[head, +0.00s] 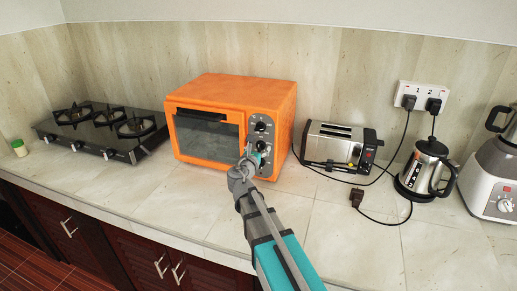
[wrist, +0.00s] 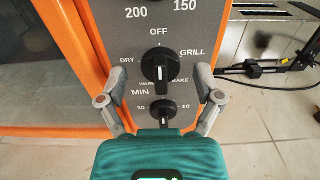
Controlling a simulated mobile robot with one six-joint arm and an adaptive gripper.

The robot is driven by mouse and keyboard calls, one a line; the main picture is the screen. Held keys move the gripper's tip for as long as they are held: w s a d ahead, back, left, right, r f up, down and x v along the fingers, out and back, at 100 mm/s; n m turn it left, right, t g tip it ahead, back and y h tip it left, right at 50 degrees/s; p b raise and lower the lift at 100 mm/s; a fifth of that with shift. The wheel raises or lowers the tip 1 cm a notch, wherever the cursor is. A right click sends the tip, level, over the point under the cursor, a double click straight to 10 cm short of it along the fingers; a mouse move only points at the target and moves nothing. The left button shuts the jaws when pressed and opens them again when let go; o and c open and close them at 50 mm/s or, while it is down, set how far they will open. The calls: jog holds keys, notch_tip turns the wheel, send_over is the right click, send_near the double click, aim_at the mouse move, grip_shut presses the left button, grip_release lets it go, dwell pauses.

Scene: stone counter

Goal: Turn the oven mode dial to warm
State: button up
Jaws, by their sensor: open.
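The orange oven (head: 215,88) stands on the counter, its grey control panel on the right of its front. In the wrist view the black mode dial (wrist: 160,64) is at the centre, with OFF above, GRILL and BAKE right, DRY and WARM left. Its white mark looks vertical; I cannot tell which setting it marks. A second black dial (wrist: 163,111), labelled MIN, is below it. My gripper (wrist: 161,78) is open, its fingers on either side of the mode dial with gaps showing. In the head view my gripper (head: 252,160) hides the lower panel.
A toaster (head: 340,142) with a cord stands close right of the oven. A kettle (head: 430,168) and a blender (head: 495,165) are farther right. A gas hob (head: 105,130) is at left. The counter front (head: 150,205) is clear.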

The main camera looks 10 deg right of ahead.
jog(key=shift+c, duration=0.2)
jog(key=c, duration=1.1)
